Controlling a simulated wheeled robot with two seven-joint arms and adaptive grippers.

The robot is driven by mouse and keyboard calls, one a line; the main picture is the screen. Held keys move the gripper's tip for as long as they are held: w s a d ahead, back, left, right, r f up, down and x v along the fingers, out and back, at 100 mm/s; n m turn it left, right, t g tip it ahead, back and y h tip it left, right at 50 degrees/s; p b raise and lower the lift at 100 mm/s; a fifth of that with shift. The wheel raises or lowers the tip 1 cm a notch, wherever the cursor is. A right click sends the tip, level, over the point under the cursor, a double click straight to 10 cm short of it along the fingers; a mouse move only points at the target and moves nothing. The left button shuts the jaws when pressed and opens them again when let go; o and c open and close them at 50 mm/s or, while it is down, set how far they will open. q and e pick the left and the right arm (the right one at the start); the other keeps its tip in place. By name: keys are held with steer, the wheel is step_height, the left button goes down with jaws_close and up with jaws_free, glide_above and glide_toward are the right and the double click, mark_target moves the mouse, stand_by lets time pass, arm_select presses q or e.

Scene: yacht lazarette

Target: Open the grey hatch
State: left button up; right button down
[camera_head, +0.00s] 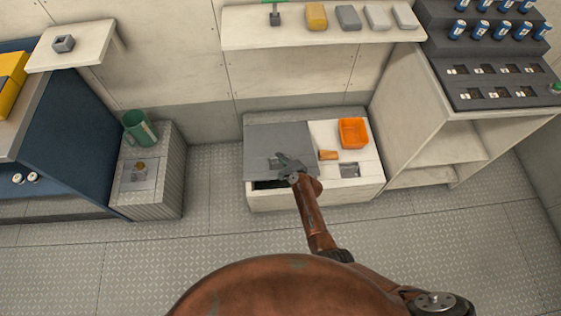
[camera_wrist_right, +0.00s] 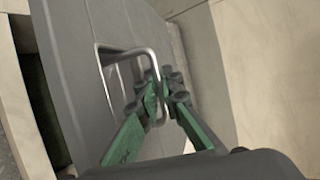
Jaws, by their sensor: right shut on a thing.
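The grey hatch (camera_head: 278,143) is a flat panel on the left part of a low white locker. Its front edge is raised a little, and a dark gap shows under it. My right gripper (camera_head: 284,164) is over the front part of the hatch. In the right wrist view, the green fingers (camera_wrist_right: 163,98) are shut on the hatch's metal handle (camera_wrist_right: 128,52), a bent bar. The grey hatch (camera_wrist_right: 90,75) also fills the left of that view, with a dark opening at its left edge. My left gripper is not in view.
The locker's white top (camera_head: 367,172) to the right holds an orange bin (camera_head: 353,133), a small orange-brown block (camera_head: 328,155) and a grey recessed plate (camera_head: 349,170). A shelf (camera_head: 300,40) hangs above. A grey box with a green mug (camera_head: 139,127) stands left; open floor lies between.

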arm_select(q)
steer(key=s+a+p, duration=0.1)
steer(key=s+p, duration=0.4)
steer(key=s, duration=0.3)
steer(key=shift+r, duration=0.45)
arm_select(e)
steer(key=w+r+g, duration=0.1)
steer(key=w+r, duration=0.4)
steer(key=r, duration=0.2)
steer(key=shift+w+r+g, duration=0.15)
steer(key=shift+r+g, duration=0.15)
steer(key=shift+r, duration=0.1)
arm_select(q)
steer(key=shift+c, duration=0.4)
